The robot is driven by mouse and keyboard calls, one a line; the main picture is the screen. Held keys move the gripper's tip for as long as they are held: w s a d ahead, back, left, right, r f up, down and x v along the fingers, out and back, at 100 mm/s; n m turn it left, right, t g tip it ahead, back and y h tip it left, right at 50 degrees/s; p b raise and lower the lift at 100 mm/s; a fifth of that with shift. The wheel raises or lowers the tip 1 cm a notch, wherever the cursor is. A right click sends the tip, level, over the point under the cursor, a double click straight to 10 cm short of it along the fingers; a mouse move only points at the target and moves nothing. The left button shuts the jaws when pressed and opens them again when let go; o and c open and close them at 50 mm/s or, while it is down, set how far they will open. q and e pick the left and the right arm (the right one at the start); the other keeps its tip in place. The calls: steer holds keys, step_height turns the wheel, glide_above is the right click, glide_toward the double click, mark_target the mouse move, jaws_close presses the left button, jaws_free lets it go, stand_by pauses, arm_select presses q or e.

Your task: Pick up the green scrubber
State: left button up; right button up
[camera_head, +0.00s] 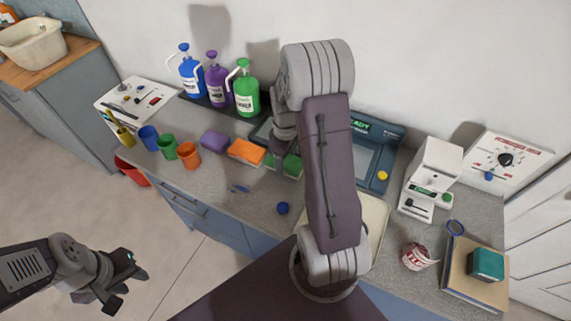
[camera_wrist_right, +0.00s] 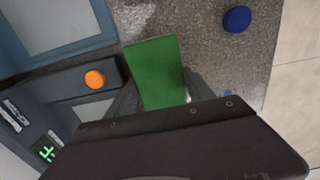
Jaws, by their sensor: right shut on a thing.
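The green scrubber (camera_head: 291,165) lies at the right end of a row of scrubbers on the grey counter, partly hidden by my right arm. In the right wrist view the green scrubber (camera_wrist_right: 155,72) is a flat green block between the two fingers of my right gripper (camera_wrist_right: 158,92). The right gripper is shut on it; in the head view this gripper (camera_head: 280,150) is mostly hidden behind its own arm. My left gripper (camera_head: 123,281) is over the floor at lower left, with its fingers apart and nothing between them.
An orange scrubber (camera_head: 246,151) and a purple one (camera_head: 214,141) lie to the left. Blue, purple and green bottles (camera_head: 246,92) stand behind. A blue-grey device (camera_head: 375,150) is close on the right.

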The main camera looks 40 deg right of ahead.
steer(key=s+d+r, duration=0.2)
steer(key=s+r, duration=0.6)
steer(key=s, duration=0.3)
steer(key=shift+s+d+r, duration=0.2)
steer(key=shift+d, duration=0.15)
